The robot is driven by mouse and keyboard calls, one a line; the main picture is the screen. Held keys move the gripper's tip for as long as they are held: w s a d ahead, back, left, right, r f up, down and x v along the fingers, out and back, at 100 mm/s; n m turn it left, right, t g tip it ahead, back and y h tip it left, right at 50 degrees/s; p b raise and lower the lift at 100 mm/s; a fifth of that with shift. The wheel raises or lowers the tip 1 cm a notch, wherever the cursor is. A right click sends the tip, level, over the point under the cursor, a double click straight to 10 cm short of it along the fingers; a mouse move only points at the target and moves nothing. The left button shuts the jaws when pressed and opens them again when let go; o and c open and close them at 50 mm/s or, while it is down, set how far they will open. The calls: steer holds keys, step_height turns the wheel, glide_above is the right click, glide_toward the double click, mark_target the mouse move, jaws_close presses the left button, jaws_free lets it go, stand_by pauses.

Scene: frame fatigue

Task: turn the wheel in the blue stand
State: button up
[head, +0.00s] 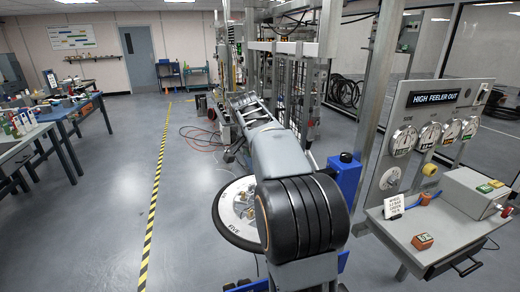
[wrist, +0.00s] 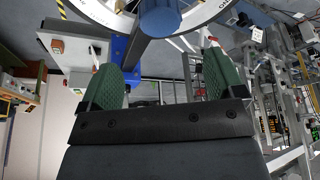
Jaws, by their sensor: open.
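The wheel (head: 232,222) is a pale disc with a dark rim and lettering, low in the head view, partly hidden behind my arm. In the wrist view its pale rim (wrist: 93,10) curves across the top. The blue stand (head: 347,176) shows to the right of my arm, and blue parts of it (wrist: 122,48) show in the wrist view. A blue round-ended cylinder (wrist: 160,17) lies beyond the gap between my fingers. My gripper (wrist: 158,55) is open and empty, with green ridged finger pads. I cannot make out the gripper in the head view.
A grey bench with dials and a "HIGH FEELER OUT" display (head: 437,97) stands at the right. Metal framing (head: 305,80) rises behind my arm. Worktables (head: 62,120) line the left. The floor around the yellow-black stripe (head: 155,185) is mostly clear; a red cable (head: 197,138) lies farther back.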

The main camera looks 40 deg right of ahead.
steer(key=shift+v, duration=1.7)
steer(key=s+a+f+n+y, duration=0.1)
steer(key=a+f+n+y, duration=0.1)
steer(key=a+f+n, duration=0.45)
steer(key=s+a+f+n+t+y, duration=0.1)
steer(key=s+a+f+n, duration=0.3)
steer(key=s+a, duration=0.3)
steer(key=s+a+f+n+t+y, duration=0.1)
steer(key=s+a+f+n, duration=0.3)
steer(key=s, duration=0.5)
steer(key=a+f, duration=0.2)
steer(key=a, duration=0.1)
steer(key=shift+s+t, duration=0.3)
steer(key=shift+s, duration=0.1)
steer(key=shift+c, duration=0.5)
